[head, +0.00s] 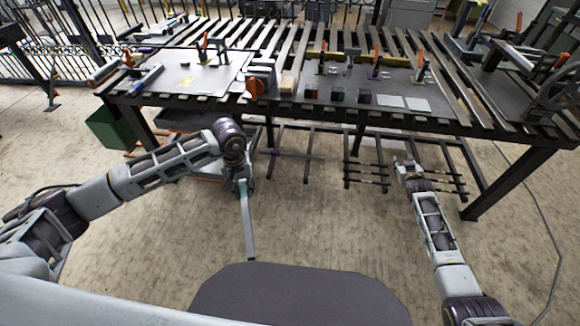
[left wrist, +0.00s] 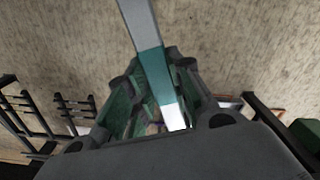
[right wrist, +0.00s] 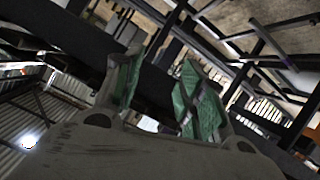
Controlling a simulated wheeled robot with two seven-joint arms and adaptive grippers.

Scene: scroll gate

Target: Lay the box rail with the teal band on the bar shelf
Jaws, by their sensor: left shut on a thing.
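The box rail (head: 248,228) is a long light-grey bar that hangs below my left gripper (head: 242,182), in front of the table. In the left wrist view the rail (left wrist: 138,22) runs between the green-padded fingers, and its teal band (left wrist: 153,68) shows close to them. My left gripper is shut on the rail near this band. My right gripper (head: 406,165) is near the table's front edge at the right. In the right wrist view its green-padded fingers (right wrist: 158,98) stand apart with nothing between them. Dark bar shelves (head: 365,165) show low under the table; which one is meant, I cannot tell.
The slatted table (head: 440,118) holds plates, clamps, small blocks and orange-handled tools. A green bin (head: 108,130) stands by its left leg. A table leg (head: 505,185) stands at the right. The floor (head: 325,220) between my arms is clear.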

